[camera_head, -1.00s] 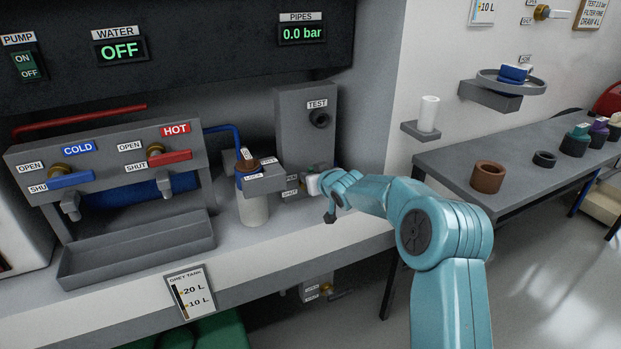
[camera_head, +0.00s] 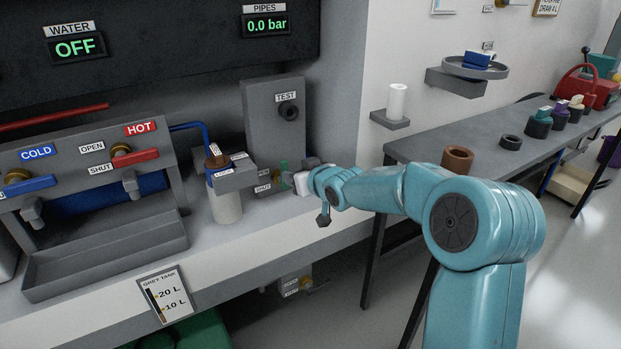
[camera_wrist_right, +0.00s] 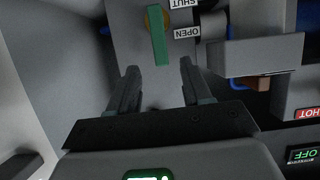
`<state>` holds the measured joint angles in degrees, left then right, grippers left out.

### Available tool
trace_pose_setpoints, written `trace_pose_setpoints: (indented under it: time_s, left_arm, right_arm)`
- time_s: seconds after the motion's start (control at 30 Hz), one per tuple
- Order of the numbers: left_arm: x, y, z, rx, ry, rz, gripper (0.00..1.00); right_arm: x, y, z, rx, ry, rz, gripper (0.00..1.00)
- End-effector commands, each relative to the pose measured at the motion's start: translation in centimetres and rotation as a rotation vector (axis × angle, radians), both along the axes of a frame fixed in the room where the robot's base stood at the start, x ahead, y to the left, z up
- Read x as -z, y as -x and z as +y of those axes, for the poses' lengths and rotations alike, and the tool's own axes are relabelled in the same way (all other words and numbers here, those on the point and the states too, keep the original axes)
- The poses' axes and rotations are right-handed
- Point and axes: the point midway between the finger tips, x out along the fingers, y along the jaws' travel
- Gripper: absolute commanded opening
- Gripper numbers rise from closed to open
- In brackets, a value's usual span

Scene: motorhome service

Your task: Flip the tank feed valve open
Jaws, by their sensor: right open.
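A small valve with a green handle (camera_head: 283,167) sits low on the grey block marked TEST, above the counter. In the right wrist view its green handle (camera_wrist_right: 160,48) runs from a brass hub toward my fingers. The OPEN label (camera_wrist_right: 187,33) and the SHUT label (camera_wrist_right: 184,4) are beside it. My right gripper (camera_wrist_right: 159,78) is open, with the handle's free end in line with the gap between its fingertips; contact cannot be told. In the head view my right gripper (camera_head: 303,180) is just right of the valve. My left gripper is not in view.
Left of the valve stand a white canister (camera_head: 226,204) in a bracket and the cold and hot tap panel (camera_head: 88,160) over a grey trough (camera_head: 105,255). The pipes display (camera_head: 267,25) reads 0.0 bar. A side table (camera_head: 420,147) is at the right.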

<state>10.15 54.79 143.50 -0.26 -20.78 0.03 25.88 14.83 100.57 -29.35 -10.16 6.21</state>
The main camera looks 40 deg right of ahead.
Motion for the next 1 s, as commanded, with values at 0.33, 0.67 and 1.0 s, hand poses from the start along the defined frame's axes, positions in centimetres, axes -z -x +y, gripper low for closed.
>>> trace_pose_setpoints:
  time_s: [0.33, 0.67, 1.0]
  left_arm:
    - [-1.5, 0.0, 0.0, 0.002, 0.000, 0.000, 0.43]
    - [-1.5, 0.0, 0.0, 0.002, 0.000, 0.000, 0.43]
    - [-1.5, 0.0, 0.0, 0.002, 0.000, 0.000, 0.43]
  right_arm:
    - [-2.6, 5.7, 1.3, 0.001, 0.000, 0.000, 0.49]
    - [-2.7, 6.2, 1.5, 0.000, 0.000, 0.000, 0.49]
    - [-2.7, 6.1, 1.6, -0.003, 0.000, -0.001, 0.49]
